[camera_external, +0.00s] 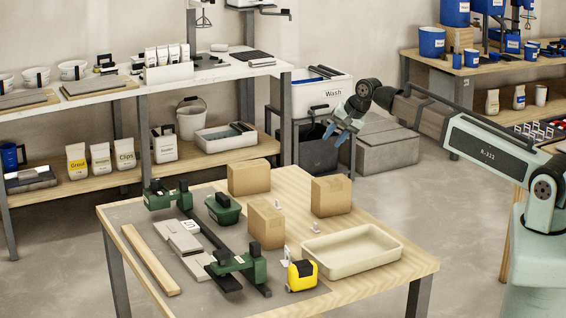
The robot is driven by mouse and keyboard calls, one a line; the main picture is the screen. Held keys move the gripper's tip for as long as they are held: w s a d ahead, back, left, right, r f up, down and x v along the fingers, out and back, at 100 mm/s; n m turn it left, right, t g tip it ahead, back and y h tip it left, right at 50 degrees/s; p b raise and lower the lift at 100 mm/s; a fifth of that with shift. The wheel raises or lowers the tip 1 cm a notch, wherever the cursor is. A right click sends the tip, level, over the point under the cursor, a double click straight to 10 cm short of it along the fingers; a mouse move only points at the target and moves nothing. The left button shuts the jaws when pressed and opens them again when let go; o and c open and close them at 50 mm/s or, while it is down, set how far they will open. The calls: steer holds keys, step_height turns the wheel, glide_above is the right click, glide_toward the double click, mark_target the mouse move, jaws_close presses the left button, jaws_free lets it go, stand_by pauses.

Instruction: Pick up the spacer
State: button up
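Several small pale pieces that may be spacers or clips are on the table; they are too small to tell apart. One pale piece (316,253) is by the near left corner of the cream tray. Another pale piece (278,206) shows between the cardboard boxes. My gripper (335,137) is raised high above the far side of the table, well away from these pieces. Its blue-grey fingers appear apart, with nothing visible between them.
The work table (405,280) holds a cream tray (352,262), several cardboard boxes (331,196), a yellow-black tool (302,275), a green-ended rail device (240,264), a green block (223,209), grey tiles (180,236) and a wooden strip (150,260). Shelves stand behind.

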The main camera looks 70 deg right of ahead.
steer(key=w+a+n+g+y, duration=0.1)
steer(key=a+n+g+y, duration=0.15)
steer(key=a, duration=1.45)
steer(key=n+g, duration=0.4)
glide_toward(315, 223)
steer(key=f, duration=0.2)
steer(key=s+a+f+h, duration=0.1)
steer(key=shift+f, duration=0.15)
steer(key=shift+w+d+f, duration=0.1)
steer(key=shift+w+f, duration=0.1)
steer(key=shift+f, duration=1.1)
steer(key=shift+w+f, duration=0.2)
steer(key=shift+f, duration=1.15)
jaws_close()
